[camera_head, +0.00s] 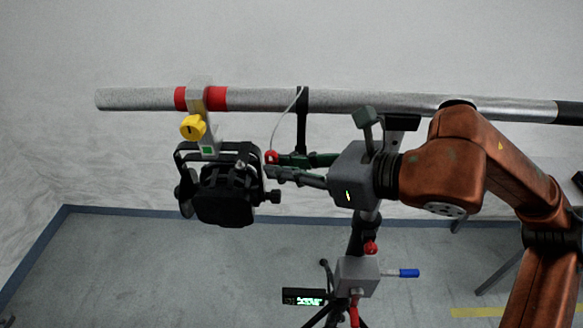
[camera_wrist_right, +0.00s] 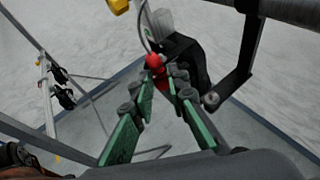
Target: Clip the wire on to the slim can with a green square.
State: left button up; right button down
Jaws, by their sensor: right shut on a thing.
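The slim can (camera_head: 225,194) is a black lamp hanging under a horizontal pole, with a green square (camera_head: 208,150) on its pale bracket. The can also shows in the wrist view (camera_wrist_right: 188,50), beyond the fingertips. A thin pale wire (camera_head: 287,118) runs from the pole down to a red clip (camera_head: 271,157), which also shows in the wrist view (camera_wrist_right: 155,65). My right gripper (camera_head: 271,165) is shut on the red clip at its fingertips, just right of the can's frame. Whether clip and can touch is unclear. My left gripper is out of view.
The silvery pole (camera_head: 350,102) spans the top, with red bands and a yellow knob (camera_head: 193,127) at the can's clamp. A dark bracket (camera_head: 302,118) hangs from the pole behind my gripper. A stand with a grey box (camera_head: 356,276) is below. Left of the can is clear.

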aim_at(240, 162)
jog(key=shift+w+a+f+b, duration=0.15)
jog(key=shift+w+a, duration=0.55)
jog(key=shift+a, duration=0.5)
jog(key=shift+w+a+r+b, duration=0.1)
jog(key=shift+w+a+b, duration=0.1)
jog(key=shift+w+a, duration=0.75)
jog(key=shift+w+a+f+b, duration=0.15)
jog(key=shift+w+a, duration=0.25)
jog(key=shift+a, duration=1.05)
jog(key=shift+f+b, duration=0.25)
jog(key=shift+b, duration=0.8)
jog(key=shift+f+b, duration=0.5)
jog(key=shift+b, duration=0.2)
dwell(0.4)
jog(key=shift+f+b, duration=0.55)
jog(key=shift+b, duration=0.05)
dwell(0.4)
